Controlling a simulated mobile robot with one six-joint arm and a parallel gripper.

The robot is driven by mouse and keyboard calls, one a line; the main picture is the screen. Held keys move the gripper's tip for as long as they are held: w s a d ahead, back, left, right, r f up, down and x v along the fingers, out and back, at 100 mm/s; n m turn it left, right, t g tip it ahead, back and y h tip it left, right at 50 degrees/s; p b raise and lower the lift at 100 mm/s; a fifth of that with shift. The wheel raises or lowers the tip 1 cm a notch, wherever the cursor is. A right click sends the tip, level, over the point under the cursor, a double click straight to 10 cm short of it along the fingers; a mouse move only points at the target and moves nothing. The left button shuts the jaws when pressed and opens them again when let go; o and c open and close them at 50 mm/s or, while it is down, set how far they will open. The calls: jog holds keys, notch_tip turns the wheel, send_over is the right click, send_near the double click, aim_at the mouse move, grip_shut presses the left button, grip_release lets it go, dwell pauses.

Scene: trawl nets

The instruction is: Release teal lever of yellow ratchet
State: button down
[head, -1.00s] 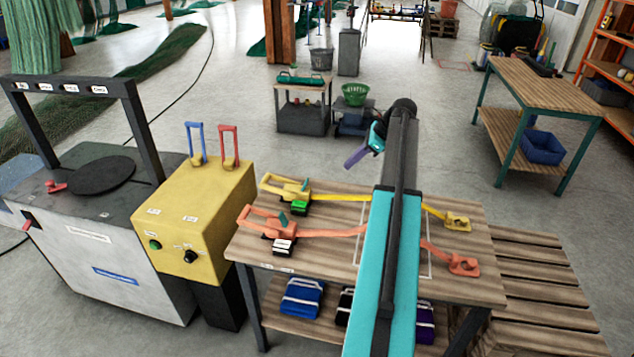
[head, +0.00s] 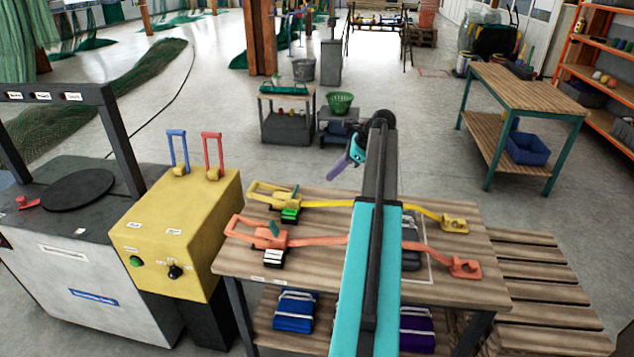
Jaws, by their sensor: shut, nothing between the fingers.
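The yellow ratchet (head: 265,191) lies at the back left of the wooden table, with a yellow strap running right to a yellow anchor (head: 455,223). Its small teal lever (head: 295,191) stands up beside the yellow handle, and a green block (head: 290,215) sits at its front. An orange ratchet (head: 245,228), with its own teal lever (head: 275,228), lies just in front. My gripper (head: 335,173), with purple fingers, is shut and empty. It appears beyond the table's back edge, right of the yellow ratchet and apart from it. My arm hides the middle of both straps.
A yellow control box (head: 165,265) with a blue and a red lever stands left of the table (head: 325,277). A grey winch machine (head: 95,270) is farther left. A slatted pallet (head: 555,290) stands at right. Open floor lies behind, with a green basket (head: 340,103) on a cart.

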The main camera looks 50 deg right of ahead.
aim_at(295, 191)
jog(key=w+a+f+p, duration=0.3)
jog(key=w+a+f, duration=0.2)
jog(key=w, duration=0.3)
jog(key=shift+f, duration=0.75)
